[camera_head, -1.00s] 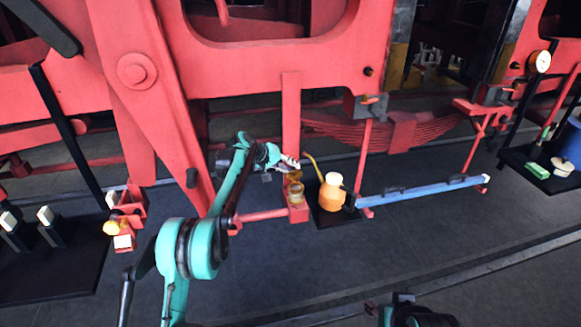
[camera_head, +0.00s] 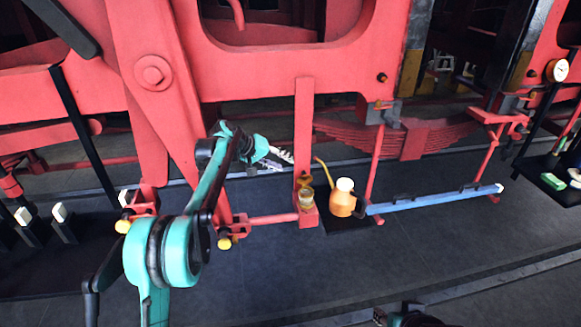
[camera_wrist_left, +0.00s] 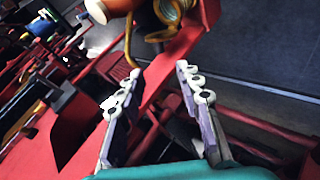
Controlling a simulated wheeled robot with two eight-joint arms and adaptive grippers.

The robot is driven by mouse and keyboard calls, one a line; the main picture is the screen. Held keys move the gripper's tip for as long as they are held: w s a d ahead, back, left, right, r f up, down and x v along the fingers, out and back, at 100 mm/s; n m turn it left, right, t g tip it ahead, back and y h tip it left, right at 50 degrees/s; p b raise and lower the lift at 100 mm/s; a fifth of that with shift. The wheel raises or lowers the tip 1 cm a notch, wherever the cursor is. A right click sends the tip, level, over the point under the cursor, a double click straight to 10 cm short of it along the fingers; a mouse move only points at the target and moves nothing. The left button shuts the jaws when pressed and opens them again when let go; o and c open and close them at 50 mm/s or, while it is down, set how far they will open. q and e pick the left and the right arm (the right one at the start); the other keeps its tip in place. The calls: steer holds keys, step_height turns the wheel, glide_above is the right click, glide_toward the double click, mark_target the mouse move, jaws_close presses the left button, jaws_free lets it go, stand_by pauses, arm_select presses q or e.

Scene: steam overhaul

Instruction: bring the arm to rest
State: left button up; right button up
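My left arm comes in from the lower left in the head view. My left gripper (camera_head: 282,156) is up and left of the brass cup, apart from it and in front of the red frame. In the left wrist view its two fingers (camera_wrist_left: 160,77) are spread with nothing between them. The brass cup (camera_head: 306,199) stands on a red bracket; it also shows at the top of the left wrist view (camera_wrist_left: 168,11), beyond the fingertips. Part of my right arm shows at the bottom edge of the head view, but its fingers cannot be made out.
An orange oil can (camera_head: 342,203) stands on a dark mat right of the cup. A blue bar (camera_head: 435,199) extends to its right. A red locomotive frame (camera_head: 250,85) fills the back. A pressure gauge (camera_head: 557,70) is at far right. The dark floor in front is clear.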

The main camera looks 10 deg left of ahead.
arm_select(q)
steer(key=shift+s+a+r, duration=0.25)
steer(key=shift+a+r, duration=0.05)
steer(key=shift+a, duration=0.05)
steer(key=s+r+y, duration=0.2)
steer(key=s, duration=0.9)
steer(key=s+r+y, duration=0.2)
steer(key=s, duration=0.8)
steer(key=s+a+f+y, duration=0.1)
steer(key=s+f, duration=0.2)
steer(key=s, duration=0.5)
steer(key=s+a+f+m+y, duration=0.1)
steer(key=s+f, duration=0.3)
steer(key=s, duration=0.4)
steer(key=s+a+f+m+t+y, duration=0.1)
steer(key=s+f, duration=0.3)
steer(key=s, duration=0.4)
steer(key=shift+a+f+y, duration=0.15)
steer(key=shift+a+y, duration=0.15)
steer(key=shift+a, duration=0.05)
